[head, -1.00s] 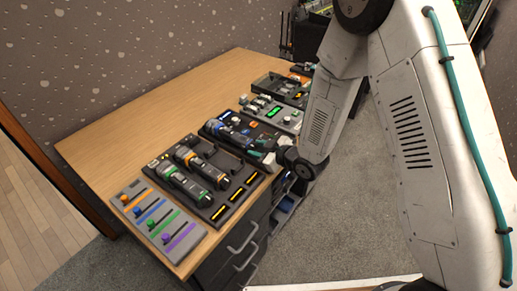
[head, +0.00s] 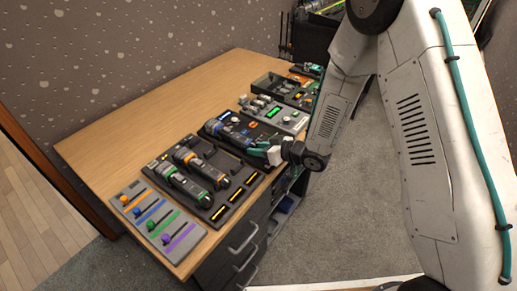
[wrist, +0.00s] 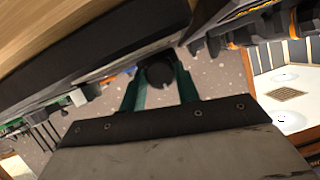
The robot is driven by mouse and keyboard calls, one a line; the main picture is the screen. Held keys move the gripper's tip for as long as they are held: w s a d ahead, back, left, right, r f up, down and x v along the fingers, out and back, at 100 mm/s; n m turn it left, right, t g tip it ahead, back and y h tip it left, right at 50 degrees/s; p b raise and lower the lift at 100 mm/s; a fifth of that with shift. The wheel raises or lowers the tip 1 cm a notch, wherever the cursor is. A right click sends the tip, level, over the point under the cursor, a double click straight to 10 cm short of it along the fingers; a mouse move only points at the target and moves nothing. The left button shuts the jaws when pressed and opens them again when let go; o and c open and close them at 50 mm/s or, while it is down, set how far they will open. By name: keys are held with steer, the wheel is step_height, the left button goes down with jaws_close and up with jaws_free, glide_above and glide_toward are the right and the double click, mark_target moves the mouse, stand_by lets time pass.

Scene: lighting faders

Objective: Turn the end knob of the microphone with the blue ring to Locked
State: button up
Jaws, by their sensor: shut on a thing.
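The microphone with the blue ring (head: 229,129) lies in the dark tray on the desk, behind the orange-ringed microphone (head: 202,163) and the green-ringed one (head: 185,183). My gripper (head: 262,151) is at its near right end, with teal fingers at the desk's front edge. In the wrist view my gripper (wrist: 160,80) is shut on a dark round end knob (wrist: 158,72), one finger on each side. The fingers hide most of this knob in the head view. No Locked mark can be read.
A grey fader panel (head: 152,239) with coloured knobs lies at the desk's near corner. A panel with a green display (head: 272,112) lies beyond the microphones. Drawers with handles (head: 242,240) are under the front edge. The desk's left part is clear.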

steer(key=shift+m, duration=0.3)
stand_by(0.4)
steer(key=o, duration=1)
steer(key=v, duration=0.8)
steer(key=shift+w+f, duration=0.1)
